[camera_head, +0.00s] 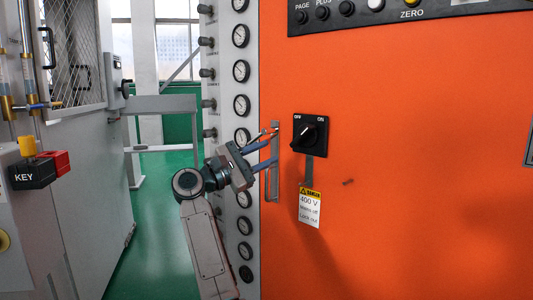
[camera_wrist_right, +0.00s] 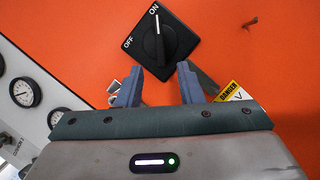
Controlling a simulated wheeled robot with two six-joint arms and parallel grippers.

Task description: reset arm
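My right gripper (camera_head: 273,147) is in front of the left edge of the orange cabinet, left of the black rotary switch (camera_head: 310,134). Its two blue-grey fingers stand apart with nothing held between them; this also shows in the right wrist view (camera_wrist_right: 158,80). The switch, marked OFF and ON, lies just beyond the fingertips in the wrist view (camera_wrist_right: 160,42), its white line toward ON. I see no contact between fingers and switch. My left gripper is not in view.
A recessed handle (camera_head: 273,185) is beside the right fingers on the orange cabinet (camera_head: 420,180). A danger tag (camera_head: 310,208) hangs below the switch. A column of gauges (camera_head: 241,105) stands left. A grey machine with a KEY box (camera_head: 30,174) is far left; green floor (camera_head: 165,230) lies between.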

